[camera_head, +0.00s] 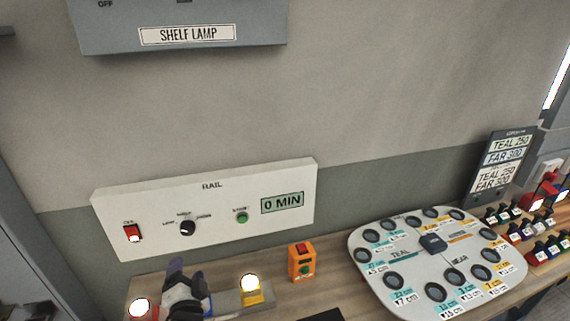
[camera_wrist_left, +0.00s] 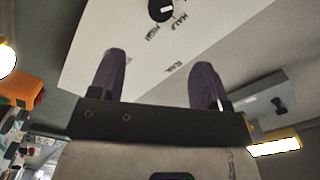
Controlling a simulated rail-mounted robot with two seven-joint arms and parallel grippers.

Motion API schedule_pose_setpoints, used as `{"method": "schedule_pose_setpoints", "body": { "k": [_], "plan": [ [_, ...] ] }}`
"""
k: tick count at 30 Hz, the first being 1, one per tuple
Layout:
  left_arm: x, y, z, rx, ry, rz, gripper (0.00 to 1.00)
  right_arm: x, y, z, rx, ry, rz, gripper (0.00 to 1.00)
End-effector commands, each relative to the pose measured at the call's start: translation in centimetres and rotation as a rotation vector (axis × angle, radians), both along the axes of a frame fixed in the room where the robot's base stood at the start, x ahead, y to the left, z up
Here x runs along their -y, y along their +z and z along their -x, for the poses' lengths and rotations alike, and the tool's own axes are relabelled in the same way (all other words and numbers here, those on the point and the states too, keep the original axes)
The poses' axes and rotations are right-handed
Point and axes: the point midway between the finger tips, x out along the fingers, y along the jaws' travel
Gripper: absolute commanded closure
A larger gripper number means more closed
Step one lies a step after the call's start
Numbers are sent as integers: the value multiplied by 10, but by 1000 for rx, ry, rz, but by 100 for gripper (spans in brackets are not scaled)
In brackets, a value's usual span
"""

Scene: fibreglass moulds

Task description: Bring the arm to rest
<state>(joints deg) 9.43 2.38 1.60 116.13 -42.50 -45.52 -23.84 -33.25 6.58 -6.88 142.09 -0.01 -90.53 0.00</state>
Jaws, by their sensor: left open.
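My left gripper (camera_head: 186,273) is at the lower left of the head view, below the white RAIL panel (camera_head: 215,208). Its purple fingers also show in the left wrist view (camera_wrist_left: 158,68), apart with nothing between them. The RAIL panel lies beyond the fingertips there, with its black knob (camera_wrist_left: 161,9) at the top. The fingers look clear of the panel, though the exact gap cannot be told. My right gripper is not in view.
A glowing yellow lamp (camera_head: 251,290) and an orange box (camera_head: 301,262) stand right of the gripper. A second lit lamp (camera_head: 139,308) is left of it. A pale board with round holes (camera_head: 400,262) and several small bottles (camera_head: 545,248) are farther right. A SHELF LAMP box (camera_head: 180,30) hangs above.

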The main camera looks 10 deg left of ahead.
Motion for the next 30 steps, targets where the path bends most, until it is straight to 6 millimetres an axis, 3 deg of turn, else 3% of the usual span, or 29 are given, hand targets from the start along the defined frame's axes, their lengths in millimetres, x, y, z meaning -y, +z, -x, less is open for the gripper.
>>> {"method": "schedule_pose_setpoints", "body": {
  "k": [4, 8, 11, 15, 20, 24, 30],
  "plan": [
    [-4, -7, 2, 3, 29, 85, 30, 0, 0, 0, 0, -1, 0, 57],
    [-5, -28, 10, -43, 79, 313, 30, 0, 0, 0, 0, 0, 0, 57],
    [6, -35, 21, -74, 88, 522, 30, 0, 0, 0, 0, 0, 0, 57],
    [35, -35, 41, -136, 49, 768, 30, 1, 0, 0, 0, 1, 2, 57],
    [74, -63, 90, -311, -8, 944, 30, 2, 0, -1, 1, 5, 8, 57],
    [100, -95, 142, -477, -51, 1004, 30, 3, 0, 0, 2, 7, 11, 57],
    [119, -141, 218, -660, -55, 1026, 30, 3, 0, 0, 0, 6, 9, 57]
  ]
}}
